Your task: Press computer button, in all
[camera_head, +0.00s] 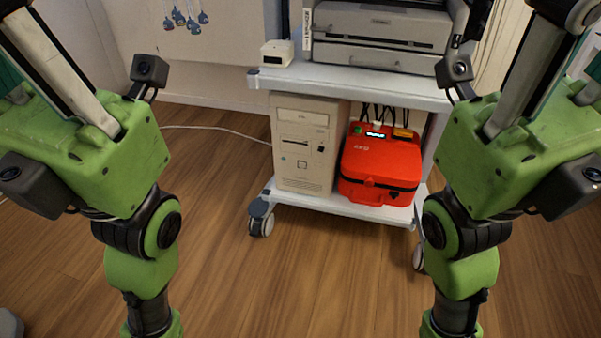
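A beige computer tower (304,144) stands upright on the lower shelf of a white wheeled cart, at the left side of the shelf. Its front faces me, with a drive slot near the middle and a small square mark lower down. A small dark spot shows at the right of its front; I cannot tell which part is the button. My left and right green arms hang down on either side of the cart, well apart from the tower. Both grippers are below the picture edge and out of view.
A red case (380,167) sits right of the tower on the cart's lower shelf (345,207). A grey printer (380,35) and a small white box (277,53) stand on the top shelf. A white cable (215,130) runs left from the tower. The wooden floor (310,285) before the cart is clear.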

